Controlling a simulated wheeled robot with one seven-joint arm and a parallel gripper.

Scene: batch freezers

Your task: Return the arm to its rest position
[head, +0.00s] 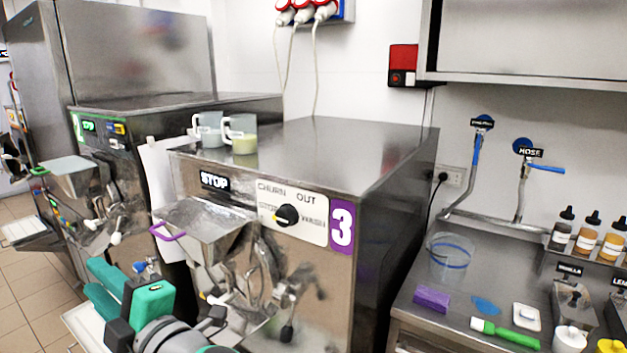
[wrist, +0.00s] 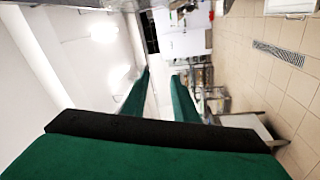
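My gripper (head: 90,276) is at the lower left of the head view, in front of the batch freezer marked 3 (head: 372,190). Its two green fingers point left and stand apart. In the wrist view the fingers (wrist: 161,76) also show a gap with nothing between them. The wrist view looks along the room, with white wall to the left and tiled floor to the right. Part of my arm is cut off by the bottom edge of the head view.
A steel hopper with a purple handle (head: 207,228) juts out near my gripper. Two measuring jugs (head: 241,140) stand on the machines. At right, a steel counter (head: 410,312) holds a clear container (head: 450,258), a purple sponge (head: 432,299) and bottles. Tiled floor (head: 38,300) is clear at left.

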